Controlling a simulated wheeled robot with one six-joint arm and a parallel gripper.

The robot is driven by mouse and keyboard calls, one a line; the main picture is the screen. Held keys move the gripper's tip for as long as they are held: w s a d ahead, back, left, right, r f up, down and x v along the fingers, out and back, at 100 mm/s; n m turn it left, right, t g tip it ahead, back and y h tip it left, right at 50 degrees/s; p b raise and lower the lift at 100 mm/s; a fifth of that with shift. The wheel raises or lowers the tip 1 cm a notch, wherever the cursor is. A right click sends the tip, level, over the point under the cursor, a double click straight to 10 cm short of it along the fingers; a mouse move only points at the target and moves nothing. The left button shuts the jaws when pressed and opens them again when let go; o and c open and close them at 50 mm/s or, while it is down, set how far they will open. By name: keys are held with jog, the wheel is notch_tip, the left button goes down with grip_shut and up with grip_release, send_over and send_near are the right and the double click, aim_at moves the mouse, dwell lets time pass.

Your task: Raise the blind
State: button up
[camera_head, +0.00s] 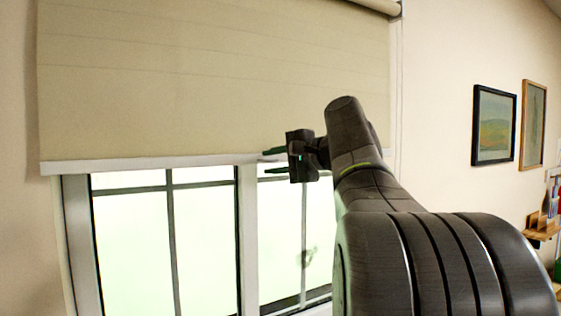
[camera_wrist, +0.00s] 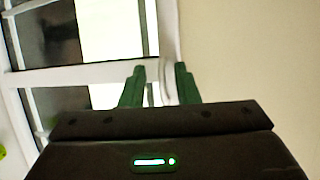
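The beige roller blind (camera_head: 210,80) hangs over the upper part of the window, with a white bottom bar (camera_head: 140,164) along its lower edge. My gripper (camera_head: 270,161) is at the right part of this bar, turned so one finger is above the other. The fingers are apart. In the wrist view, my gripper (camera_wrist: 160,72) has its two green fingers on either side of the white bar (camera_wrist: 168,40), with the blind fabric (camera_wrist: 250,50) to the right and window panes to the left. I cannot tell whether either finger touches the bar.
The window (camera_head: 165,240) below the blind shows bright panes and dark dividers. Two framed pictures (camera_head: 493,125) (camera_head: 532,125) hang on the right wall. A wooden shelf (camera_head: 543,232) with small items stands at the far right.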

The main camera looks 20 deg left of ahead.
jog(key=b+v, duration=0.3)
jog(key=v, duration=1.1)
jog(key=shift+w+a, duration=0.1)
jog(key=shift+a, duration=0.1)
jog(key=p+x, duration=0.2)
jog(key=x, duration=1)
jog(key=shift+p, duration=0.4)
jog(key=shift+x, duration=0.85)
jog(key=shift+f, duration=0.1)
